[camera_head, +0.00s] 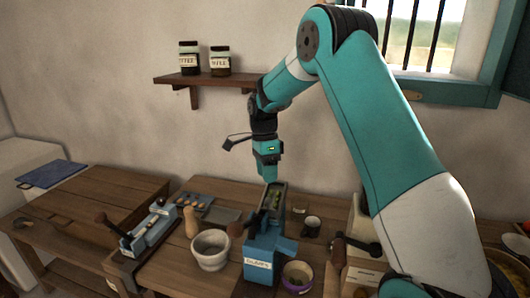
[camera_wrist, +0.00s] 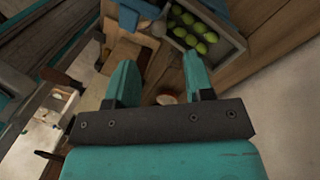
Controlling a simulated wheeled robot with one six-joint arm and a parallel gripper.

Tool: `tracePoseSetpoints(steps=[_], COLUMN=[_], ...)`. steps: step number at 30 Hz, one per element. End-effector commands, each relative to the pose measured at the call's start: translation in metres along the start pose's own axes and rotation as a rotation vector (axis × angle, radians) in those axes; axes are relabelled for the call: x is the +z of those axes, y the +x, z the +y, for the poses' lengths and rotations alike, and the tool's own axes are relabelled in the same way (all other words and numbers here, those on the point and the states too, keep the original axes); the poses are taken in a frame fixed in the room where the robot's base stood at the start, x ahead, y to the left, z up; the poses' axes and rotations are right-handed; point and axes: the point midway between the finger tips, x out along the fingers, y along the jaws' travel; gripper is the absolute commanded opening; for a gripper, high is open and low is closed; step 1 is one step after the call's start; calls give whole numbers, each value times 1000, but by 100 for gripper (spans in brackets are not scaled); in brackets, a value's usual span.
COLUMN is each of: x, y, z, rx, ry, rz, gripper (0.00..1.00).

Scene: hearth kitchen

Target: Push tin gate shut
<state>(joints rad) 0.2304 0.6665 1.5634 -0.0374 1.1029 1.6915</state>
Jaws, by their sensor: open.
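My gripper (camera_head: 268,172) hangs pointing down, just above the hopper of a blue machine (camera_head: 262,248). In the wrist view my gripper (camera_wrist: 160,72) has its two teal fingers spread, with nothing between them. The machine has a white label, a dark-knobbed handle at its left and a grey open-topped hopper (camera_head: 273,192) holding green fruit. The hopper with the fruit also shows at the top of the wrist view (camera_wrist: 232,42), beyond the right finger. I cannot make out for sure which part is the tin gate, or whether it is open.
A second blue device (camera_head: 150,230) with a dark handle stands at the left. Near the machine are a white mortar (camera_head: 210,251), a purple-rimmed bowl (camera_head: 296,277) and a dark cup (camera_head: 312,226). A wall shelf (camera_head: 207,80) with two jars is behind.

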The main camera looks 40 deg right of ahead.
Motion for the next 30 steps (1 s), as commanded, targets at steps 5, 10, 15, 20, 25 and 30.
tracePoseSetpoints(steps=[5,10,15,20,25,30], x=[0,0,0,0,0,0], y=[-42,-69,-80,-82,-81,-81], z=[-2,-1,0,0,0,0], rx=[-5,-2,1,1,1,1], ry=[1,-1,0,0,0,0], rz=[0,-1,0,0,0,0], gripper=[48,48,48,48,48,48])
